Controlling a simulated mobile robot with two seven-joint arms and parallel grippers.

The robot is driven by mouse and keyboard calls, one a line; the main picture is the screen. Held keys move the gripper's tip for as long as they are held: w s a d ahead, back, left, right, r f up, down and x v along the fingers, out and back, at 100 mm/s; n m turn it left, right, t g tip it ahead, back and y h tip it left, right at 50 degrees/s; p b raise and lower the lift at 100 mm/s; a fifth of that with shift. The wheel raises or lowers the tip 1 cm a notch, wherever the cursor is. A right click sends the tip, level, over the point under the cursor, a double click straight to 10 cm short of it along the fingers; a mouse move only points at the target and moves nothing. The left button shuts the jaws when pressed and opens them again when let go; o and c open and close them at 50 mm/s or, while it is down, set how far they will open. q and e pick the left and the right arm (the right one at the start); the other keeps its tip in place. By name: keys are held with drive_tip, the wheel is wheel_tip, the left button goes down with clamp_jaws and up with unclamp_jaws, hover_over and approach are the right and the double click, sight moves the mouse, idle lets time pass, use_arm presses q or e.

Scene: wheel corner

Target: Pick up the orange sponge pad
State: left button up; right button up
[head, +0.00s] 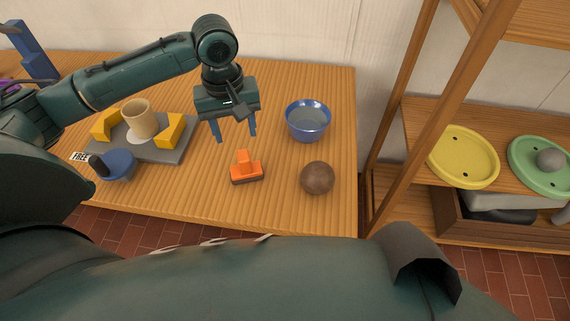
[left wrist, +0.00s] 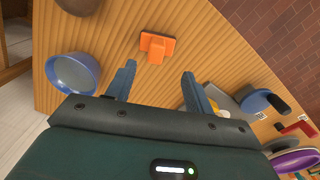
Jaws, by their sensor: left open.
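The orange sponge pad (head: 246,168) lies on the wooden table near its front edge, with an upright orange grip on a flat base that has a dark lower layer. It also shows in the left wrist view (left wrist: 157,46), beyond my fingertips. My left gripper (head: 235,138) is open and empty. It hangs above the table, behind and a little to the left of the pad in the head view. In the left wrist view its two blue fingers (left wrist: 159,72) are spread apart, and the pad is not between them. My right gripper does not show.
A brown ball (head: 317,178) and a blue bowl (head: 308,121) stand right of the pad. Left are a grey tray (head: 160,152) with yellow blocks and a beige cup (head: 140,118), and a blue round object (head: 118,165). A wooden shelf (head: 412,118) stands beyond the table's right edge.

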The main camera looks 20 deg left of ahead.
sight(243, 155)
use_arm(q)
wheel_tip(243, 155, down, 7)
drive_tip(key=shift+w+a+f+b, duration=0.1)
drive_tip(key=shift+a+f+b, duration=0.05)
drive_tip(key=shift+b, duration=0.35)
drive_tip(key=shift+w+f+b, duration=0.1)
drive_tip(key=shift+w+f, duration=0.1)
drive_tip(key=shift+f, duration=0.7)
drive_tip(key=shift+w+f+b, duration=0.15)
drive_tip(key=shift+f, duration=0.75)
drive_tip(key=shift+w+f+b, duration=0.1)
drive_tip(key=shift+w+f, duration=0.1)
drive_tip(key=shift+f, duration=0.7)
drive_tip(key=shift+r, duration=0.1)
clamp_jaws()
